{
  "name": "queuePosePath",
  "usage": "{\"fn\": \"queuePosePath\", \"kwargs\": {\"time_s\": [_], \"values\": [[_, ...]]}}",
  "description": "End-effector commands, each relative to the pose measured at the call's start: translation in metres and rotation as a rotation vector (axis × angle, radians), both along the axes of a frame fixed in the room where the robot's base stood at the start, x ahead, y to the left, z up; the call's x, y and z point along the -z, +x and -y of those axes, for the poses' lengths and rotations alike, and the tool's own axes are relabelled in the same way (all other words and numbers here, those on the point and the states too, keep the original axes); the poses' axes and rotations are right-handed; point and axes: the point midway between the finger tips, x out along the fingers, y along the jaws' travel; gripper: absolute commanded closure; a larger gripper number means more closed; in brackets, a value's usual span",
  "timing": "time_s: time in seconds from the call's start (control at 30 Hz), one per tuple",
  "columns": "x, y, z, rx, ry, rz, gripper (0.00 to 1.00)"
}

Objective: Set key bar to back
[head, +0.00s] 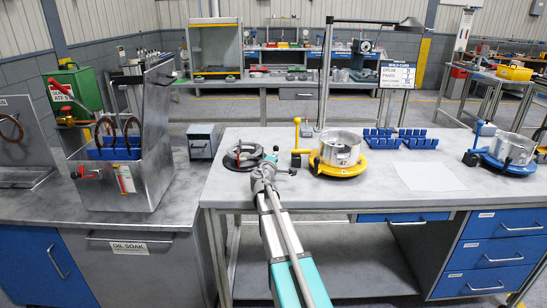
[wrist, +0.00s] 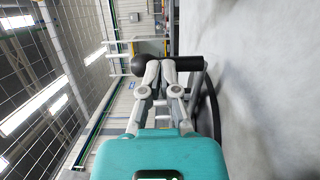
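The black ring-shaped fixture (head: 243,156) lies flat on the grey bench, left of the yellow-based one. A small dark knob (head: 292,171) shows just right of my gripper (head: 268,165), probably the end of the key bar. In the wrist view a black ball knob (wrist: 138,65) and a short black cylinder (wrist: 190,63) sit on either side of my gripper (wrist: 160,65), roughly in line. My fingers are close together and hide the part between. I cannot tell whether they are clamped on the bar or only beside it.
A yellow-based fixture (head: 343,168) with a metal ring stands close on the right. Farther right are blue racks (head: 421,143), a white sheet (head: 428,177) and a blue-based fixture (head: 506,164). A small grey box (head: 203,146) and an oil soak tank (head: 150,185) stand left.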

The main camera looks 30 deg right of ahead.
Motion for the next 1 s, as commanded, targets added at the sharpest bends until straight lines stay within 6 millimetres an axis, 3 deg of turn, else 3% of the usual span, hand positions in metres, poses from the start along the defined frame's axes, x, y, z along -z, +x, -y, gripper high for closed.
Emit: {"fn": "queuePosePath", "kwargs": {"time_s": [0.17,0.47,0.8,1.0], "values": [[-0.001,-0.001,-0.002,0.007,-0.001,0.001,1.0],[-0.002,-0.018,-0.034,0.001,-0.001,0.001,1.0],[-0.001,-0.08,-0.044,0.0,-0.001,0.001,1.0],[-0.001,-0.104,-0.047,0.0,-0.001,0.001,1.0]]}}
